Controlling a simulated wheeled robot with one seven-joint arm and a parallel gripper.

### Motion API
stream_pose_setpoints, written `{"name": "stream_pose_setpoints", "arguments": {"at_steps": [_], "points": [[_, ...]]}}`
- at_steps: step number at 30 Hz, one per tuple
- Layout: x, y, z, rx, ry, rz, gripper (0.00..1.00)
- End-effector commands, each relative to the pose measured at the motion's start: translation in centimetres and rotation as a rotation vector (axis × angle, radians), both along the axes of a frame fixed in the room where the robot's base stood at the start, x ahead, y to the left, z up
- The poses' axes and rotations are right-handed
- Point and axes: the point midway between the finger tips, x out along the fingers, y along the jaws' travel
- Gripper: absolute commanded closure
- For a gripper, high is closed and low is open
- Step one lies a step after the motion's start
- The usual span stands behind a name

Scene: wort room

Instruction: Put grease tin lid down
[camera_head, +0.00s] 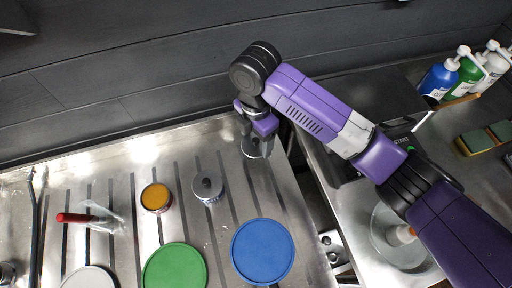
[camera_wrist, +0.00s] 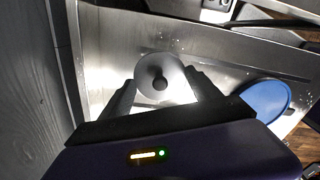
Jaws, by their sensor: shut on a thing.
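My gripper (camera_head: 258,143) is at the back right of the grooved steel worktop. It is shut on a round grey lid with a dark knob, the grease tin lid (camera_wrist: 152,67), which shows between the fingers (camera_wrist: 161,82) in the wrist view. In the head view, the fingers partly hide the lid, and I cannot tell whether it touches the steel. An open tin (camera_head: 156,197) with orange-yellow contents stands to the left. A grey tin (camera_head: 208,190) with a dark knob on top stands between that tin and my gripper.
A blue disc (camera_head: 262,251), a green disc (camera_head: 175,268) and a pale disc (camera_head: 88,279) lie along the front. A red-handled brush (camera_head: 88,218) lies at left. A dark wall (camera_head: 120,70) rises behind. Pump bottles (camera_head: 438,80) stand far right. Bare steel lies around my gripper.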

Motion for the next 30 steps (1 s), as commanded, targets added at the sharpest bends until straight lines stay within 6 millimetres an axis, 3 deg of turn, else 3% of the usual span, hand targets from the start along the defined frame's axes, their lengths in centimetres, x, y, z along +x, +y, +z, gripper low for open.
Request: {"name": "stream_pose_setpoints", "arguments": {"at_steps": [15,28,29,30], "points": [[-0.1,0.0,-5.7,0.0,0.002,0.0,0.67],[0.0,0.0,-6.5,0.001,0.001,0.0,0.67],[0.0,0.0,-6.4,0.0,0.0,0.0,0.25],[0.0,0.0,-6.4,0.0,0.0,0.0,0.17]]}}
